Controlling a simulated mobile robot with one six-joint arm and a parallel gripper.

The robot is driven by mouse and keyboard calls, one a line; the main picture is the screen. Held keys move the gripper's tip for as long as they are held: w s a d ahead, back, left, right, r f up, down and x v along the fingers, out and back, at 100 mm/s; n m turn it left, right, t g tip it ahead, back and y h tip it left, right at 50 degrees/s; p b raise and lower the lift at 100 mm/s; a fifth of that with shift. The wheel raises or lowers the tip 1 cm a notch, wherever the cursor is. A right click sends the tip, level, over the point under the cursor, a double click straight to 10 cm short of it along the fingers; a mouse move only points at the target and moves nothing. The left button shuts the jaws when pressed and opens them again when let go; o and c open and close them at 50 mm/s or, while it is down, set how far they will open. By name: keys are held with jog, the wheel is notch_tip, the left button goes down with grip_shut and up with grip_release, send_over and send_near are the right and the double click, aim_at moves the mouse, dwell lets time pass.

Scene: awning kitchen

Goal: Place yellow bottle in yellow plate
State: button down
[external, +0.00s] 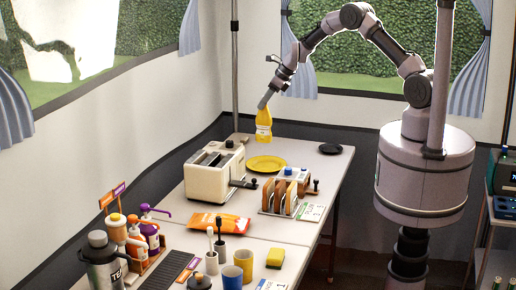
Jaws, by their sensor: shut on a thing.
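The yellow bottle (263,127) hangs upright from my gripper (265,103), which is shut on its upper part. The bottle is at the far end of the table, above and slightly left of the yellow plate in the picture. The yellow plate (266,163) lies flat on the white table and looks empty. From this view I cannot tell exactly how high the bottle is above the table.
A toaster (214,170) stands left of the plate. A rack with toast (284,190) stands in front of it. An orange packet (219,222), cups (243,262) and pump bottles (137,240) fill the near table.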

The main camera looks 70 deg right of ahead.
aim_at(264, 131)
notch_tip(264, 131, down, 12)
jog(key=b, duration=0.4)
jog(key=shift+f, duration=0.2)
jog(key=c, duration=1.1)
grip_release()
jog(key=shift+r, duration=0.1)
